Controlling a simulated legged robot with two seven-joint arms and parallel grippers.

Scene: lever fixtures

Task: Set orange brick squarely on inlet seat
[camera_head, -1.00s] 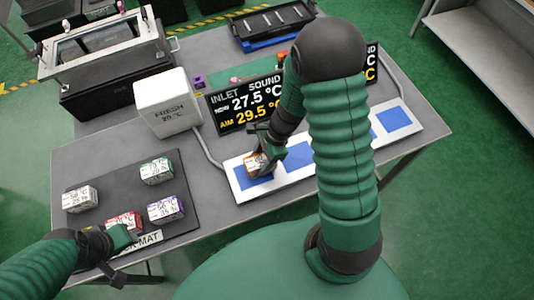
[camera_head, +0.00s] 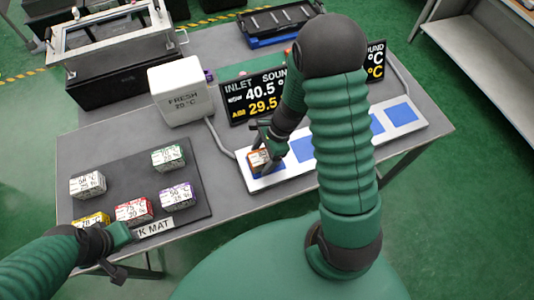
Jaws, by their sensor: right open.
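The orange brick (camera_head: 258,160), with a white label, sits on the leftmost blue seat (camera_head: 268,172) of the white strip, beside the inlet display. My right gripper (camera_head: 268,152) is at the brick with its jaws open, and it hides part of the brick's right side. I cannot tell whether the jaws touch it or whether the brick lies exactly square. My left gripper (camera_head: 122,250) is at the lower left, by the front edge of the dark mat; I cannot tell its jaw state.
The dark mat (camera_head: 125,180) holds several labelled bricks. A white box marked FRESH (camera_head: 181,90) stands behind. The inlet display (camera_head: 252,97) reads 40.5 over 29.5. More blue seats (camera_head: 398,114) lie to the right. My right arm covers the strip's middle.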

